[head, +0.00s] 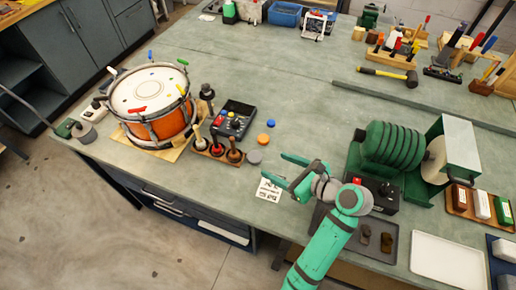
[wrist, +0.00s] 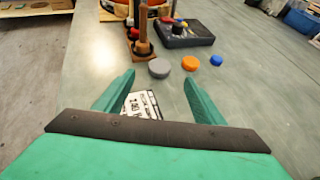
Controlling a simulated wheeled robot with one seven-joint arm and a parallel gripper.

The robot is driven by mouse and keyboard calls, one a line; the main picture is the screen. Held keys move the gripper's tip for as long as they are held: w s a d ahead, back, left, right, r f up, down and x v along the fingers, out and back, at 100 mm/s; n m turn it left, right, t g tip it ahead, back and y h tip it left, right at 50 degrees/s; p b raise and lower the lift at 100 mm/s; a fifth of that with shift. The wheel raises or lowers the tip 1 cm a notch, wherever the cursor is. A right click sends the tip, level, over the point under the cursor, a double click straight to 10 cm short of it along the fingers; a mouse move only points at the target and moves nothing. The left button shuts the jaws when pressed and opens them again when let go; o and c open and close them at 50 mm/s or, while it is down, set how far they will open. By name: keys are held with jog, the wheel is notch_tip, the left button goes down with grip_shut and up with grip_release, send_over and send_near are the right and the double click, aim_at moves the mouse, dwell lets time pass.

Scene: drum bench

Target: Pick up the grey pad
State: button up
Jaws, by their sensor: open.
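The grey pad (head: 255,157) is a small round disc lying flat on the bench, beside the wooden-handled tools. In the wrist view the grey pad (wrist: 159,68) lies ahead of the fingertips, between their lines and clear of them. My gripper (head: 284,170) is open and empty, to the right of the pad and apart from it. Its two green fingers (wrist: 158,86) show spread in the wrist view. An orange pad (wrist: 190,63) and a blue pad (wrist: 216,60) lie to the right of the grey one.
A printed card (head: 269,189) lies by my gripper. A rack of wooden-handled tools (head: 217,151) and a black control box (head: 233,119) stand near the pads. The drum (head: 152,104) is at the left, a green machine (head: 392,150) at the right. The bench middle is clear.

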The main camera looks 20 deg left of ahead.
aim_at(255, 156)
jog(key=x, duration=1)
jog(key=shift+a+f, duration=0.1)
jog(key=c, duration=1.2)
jog(key=shift+c, duration=0.2)
